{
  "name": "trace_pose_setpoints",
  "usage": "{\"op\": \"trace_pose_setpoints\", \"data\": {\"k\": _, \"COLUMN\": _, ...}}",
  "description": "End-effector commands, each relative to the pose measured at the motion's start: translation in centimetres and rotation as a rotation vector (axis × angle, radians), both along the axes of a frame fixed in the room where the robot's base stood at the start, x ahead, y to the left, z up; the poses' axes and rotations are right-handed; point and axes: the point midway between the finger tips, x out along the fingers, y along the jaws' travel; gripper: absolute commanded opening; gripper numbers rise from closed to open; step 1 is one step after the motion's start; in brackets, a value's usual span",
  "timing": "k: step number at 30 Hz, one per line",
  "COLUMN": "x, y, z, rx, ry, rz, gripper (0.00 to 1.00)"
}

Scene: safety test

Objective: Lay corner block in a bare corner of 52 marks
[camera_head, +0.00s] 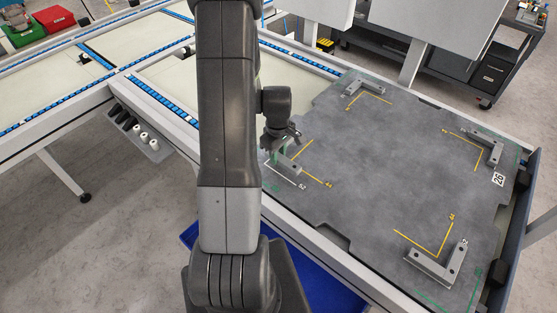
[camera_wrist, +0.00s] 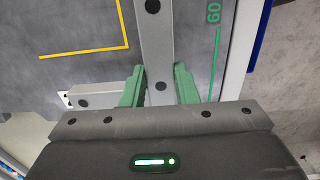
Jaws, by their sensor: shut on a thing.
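My gripper (camera_head: 281,147) is shut on a grey L-shaped corner block (camera_head: 291,165) at the near left corner of the dark grey board (camera_head: 385,165). In the wrist view, the green fingers of my gripper (camera_wrist: 160,88) stand on both sides of one arm of the corner block (camera_wrist: 153,45); the other arm runs left, partly hidden by my gripper. White 52 marks (camera_head: 281,174) show beside the held block in the head view. A yellow mark (camera_wrist: 85,52) lies inside the block's angle, and a green 60 mark (camera_wrist: 215,60) lies outside it. I cannot tell whether the block touches the board.
Similar blocks lie at the board's other corners: a far one (camera_head: 364,88), a right one (camera_head: 492,150) and a near right one (camera_head: 437,268). The board's middle is clear. A blue bin (camera_head: 325,285) stands below the table's front edge.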

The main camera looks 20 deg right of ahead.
Motion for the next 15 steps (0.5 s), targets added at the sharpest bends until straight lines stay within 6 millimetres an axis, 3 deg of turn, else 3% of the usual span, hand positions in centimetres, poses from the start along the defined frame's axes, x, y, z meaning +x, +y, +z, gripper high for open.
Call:
{"op": "trace_pose_setpoints", "data": {"k": 9, "x": 0.0, "y": 0.0, "z": -3.4, "rx": 0.0, "ry": 0.0, "rz": 0.0, "gripper": 0.0}}
{"op": "trace_pose_setpoints", "data": {"k": 15, "x": 0.0, "y": 0.0, "z": -3.5, "rx": 0.0, "ry": -0.001, "rz": 0.0, "gripper": 0.0}}
